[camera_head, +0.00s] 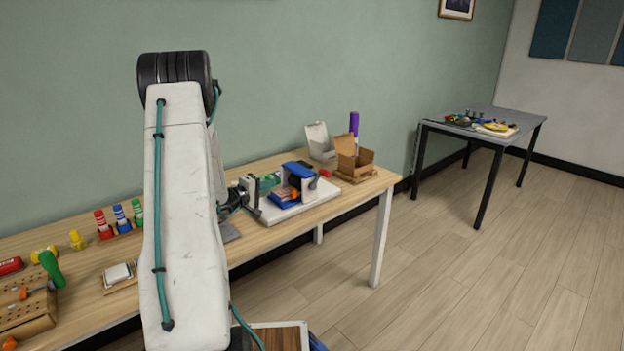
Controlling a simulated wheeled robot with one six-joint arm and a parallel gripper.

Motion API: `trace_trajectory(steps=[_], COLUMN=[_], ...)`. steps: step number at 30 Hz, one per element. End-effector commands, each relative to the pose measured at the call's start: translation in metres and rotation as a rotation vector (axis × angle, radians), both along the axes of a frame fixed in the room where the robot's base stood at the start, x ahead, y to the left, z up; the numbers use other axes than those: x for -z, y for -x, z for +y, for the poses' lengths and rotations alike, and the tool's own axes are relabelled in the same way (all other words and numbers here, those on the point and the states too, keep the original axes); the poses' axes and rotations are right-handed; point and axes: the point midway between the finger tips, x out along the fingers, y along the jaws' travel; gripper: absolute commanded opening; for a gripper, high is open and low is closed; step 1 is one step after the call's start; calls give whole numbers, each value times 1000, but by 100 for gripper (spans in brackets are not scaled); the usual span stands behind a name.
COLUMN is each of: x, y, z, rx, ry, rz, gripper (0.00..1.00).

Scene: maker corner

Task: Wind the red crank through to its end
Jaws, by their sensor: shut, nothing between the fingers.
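A bench device with a blue top (297,169) and grey posts stands on a white base plate (322,193) on the wooden bench. A blue block (284,199) and a small orange part (294,193) sit low on it. I cannot make out a red crank on it for sure. My gripper (236,203) is at the device's left side, partly hidden behind my white arm. It is shut and holds nothing. I cannot tell whether it touches the device.
An open cardboard box (353,157), a white box (319,143) and a purple cylinder (354,123) stand at the bench's right end. A grey table (494,118) stands apart, with clear floor between.

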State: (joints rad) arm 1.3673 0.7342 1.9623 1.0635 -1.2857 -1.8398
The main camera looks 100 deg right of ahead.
Motion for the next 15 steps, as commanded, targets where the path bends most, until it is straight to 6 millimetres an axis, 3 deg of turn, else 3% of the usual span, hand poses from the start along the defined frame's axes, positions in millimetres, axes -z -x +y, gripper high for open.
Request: trace_trajectory(steps=[1,3,8,15], x=[9,15,17,16], y=[23,43,61,93], z=[4,10,12,-11], rx=[60,117,162,161], ry=[-15,-31,-41,-41], rz=[47,99,139,137], gripper=[0,0,0,0])
